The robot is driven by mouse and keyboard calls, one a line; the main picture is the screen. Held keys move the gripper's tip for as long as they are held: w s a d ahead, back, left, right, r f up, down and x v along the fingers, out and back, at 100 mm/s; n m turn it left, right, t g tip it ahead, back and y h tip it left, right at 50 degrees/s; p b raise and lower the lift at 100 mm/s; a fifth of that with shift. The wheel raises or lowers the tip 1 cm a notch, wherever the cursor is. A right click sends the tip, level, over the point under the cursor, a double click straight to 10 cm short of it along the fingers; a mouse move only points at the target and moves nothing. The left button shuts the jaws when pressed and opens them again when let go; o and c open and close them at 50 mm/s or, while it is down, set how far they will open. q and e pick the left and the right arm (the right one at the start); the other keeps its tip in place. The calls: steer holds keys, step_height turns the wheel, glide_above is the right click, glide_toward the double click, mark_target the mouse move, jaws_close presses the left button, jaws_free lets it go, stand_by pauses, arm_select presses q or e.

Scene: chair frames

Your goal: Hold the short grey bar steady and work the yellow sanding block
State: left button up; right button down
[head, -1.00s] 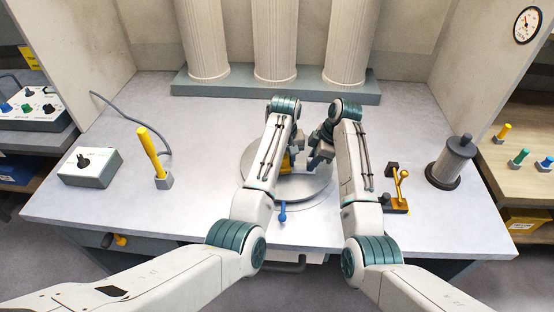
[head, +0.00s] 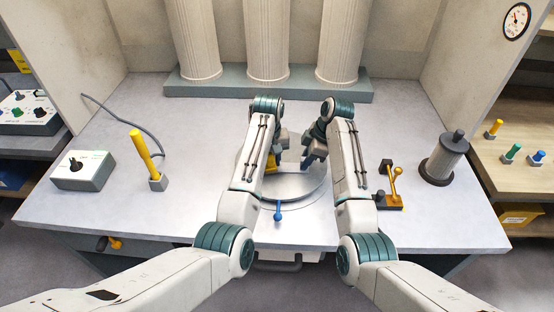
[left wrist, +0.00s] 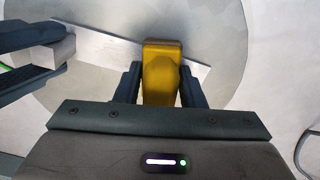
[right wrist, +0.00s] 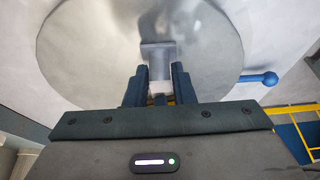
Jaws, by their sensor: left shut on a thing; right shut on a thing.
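The yellow sanding block (left wrist: 161,72) is between the fingers of my left gripper (left wrist: 159,88), which is shut on it. The short grey bar (left wrist: 103,42) runs across the left wrist view, with the block lying across it. Whether block and bar touch is not clear. My right gripper (right wrist: 158,78) is shut on the bar, whose end (right wrist: 157,52) shows between its fingers. In the head view my left gripper (head: 273,157) and right gripper (head: 312,158) are close together over the round grey turntable (head: 300,190). The arms hide much of the block there.
A blue-knobbed lever (head: 278,211) stands at the turntable's front. A yellow-handled clamp (head: 393,185) and a dark-capped cylinder (head: 445,158) stand to the right. A yellow-handled tool (head: 146,155) and a grey control box (head: 83,171) stand to the left. Columns (head: 267,45) line the back.

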mark_target(281, 167)
arm_select(q)
steer(key=shift+a, duration=0.45)
steer(key=shift+d, duration=0.15)
steer(key=shift+d+r, duration=0.1)
steer(key=shift+d, duration=2.05)
steer(key=shift+a, duration=2.2)
